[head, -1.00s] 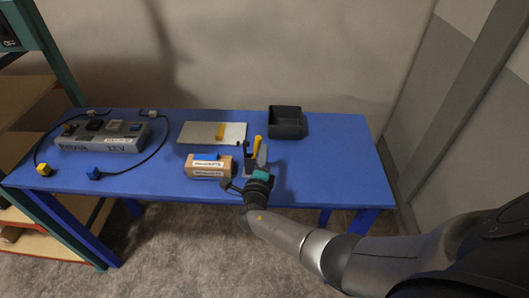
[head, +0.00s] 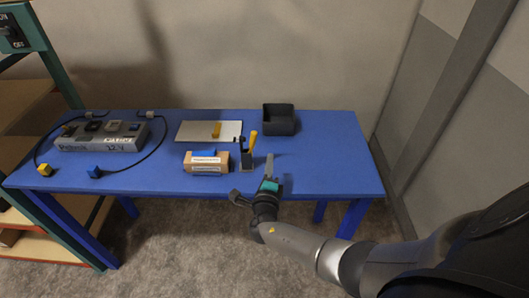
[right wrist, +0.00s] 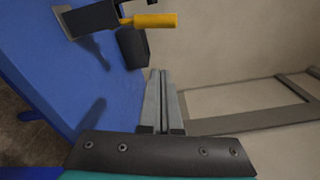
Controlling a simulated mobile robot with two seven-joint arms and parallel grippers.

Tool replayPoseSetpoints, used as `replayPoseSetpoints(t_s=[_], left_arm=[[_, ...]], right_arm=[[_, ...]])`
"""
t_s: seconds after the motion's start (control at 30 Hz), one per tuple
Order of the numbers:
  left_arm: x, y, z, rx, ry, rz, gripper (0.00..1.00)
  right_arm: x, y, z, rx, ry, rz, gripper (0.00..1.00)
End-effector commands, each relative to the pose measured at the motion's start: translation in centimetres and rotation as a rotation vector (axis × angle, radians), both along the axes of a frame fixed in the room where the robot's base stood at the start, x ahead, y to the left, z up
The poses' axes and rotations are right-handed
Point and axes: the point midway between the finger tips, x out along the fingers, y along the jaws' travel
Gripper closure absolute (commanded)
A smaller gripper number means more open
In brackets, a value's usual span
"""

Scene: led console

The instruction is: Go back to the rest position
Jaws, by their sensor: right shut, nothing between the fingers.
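My right gripper (head: 269,165) is shut and empty, above the front right part of the blue table (head: 325,165). In the right wrist view its two grey fingers (right wrist: 160,100) are together with nothing between them. A dark upright clamp with a yellow handle (head: 253,140) stands on the table just left of the gripper, apart from it. The yellow handle also shows at the top of the right wrist view (right wrist: 155,20). My left gripper is not in view.
A brown box (head: 207,163) with a blue top, a white plate (head: 195,131) with a yellow block, and a dark bin (head: 279,119) are on the table. A grey console (head: 100,137) with cables stands at left. The table's right end is clear.

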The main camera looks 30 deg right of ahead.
Motion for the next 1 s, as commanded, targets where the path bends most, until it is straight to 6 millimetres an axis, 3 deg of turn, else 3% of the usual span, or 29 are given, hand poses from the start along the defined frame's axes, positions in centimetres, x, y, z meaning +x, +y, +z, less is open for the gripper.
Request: replayPoseSetpoints(t_s=[0.1, 0.3, 0.67, 0.77, 0.83, 1.0], left_arm=[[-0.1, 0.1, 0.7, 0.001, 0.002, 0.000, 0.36], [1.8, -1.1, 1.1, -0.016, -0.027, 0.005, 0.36], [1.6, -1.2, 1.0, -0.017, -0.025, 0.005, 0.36], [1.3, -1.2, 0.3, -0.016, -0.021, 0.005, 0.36], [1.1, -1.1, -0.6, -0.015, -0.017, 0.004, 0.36], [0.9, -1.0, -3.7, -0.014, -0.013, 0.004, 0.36]], right_arm=[[-2.1, 1.4, 0.2, 0.000, 0.002, -0.001, 1.00], [-4.4, 3.0, 0.1, -0.001, 0.000, -0.001, 1.00], [-5.1, 3.5, -0.2, 0.006, 0.000, -0.003, 1.00], [-5.8, 3.1, -2.4, 0.084, 0.010, -0.019, 1.00], [-6.8, 2.7, -5.6, 0.202, 0.020, -0.046, 1.00], [-11.8, 1.7, -16.9, 0.659, 0.016, -0.218, 1.00]])
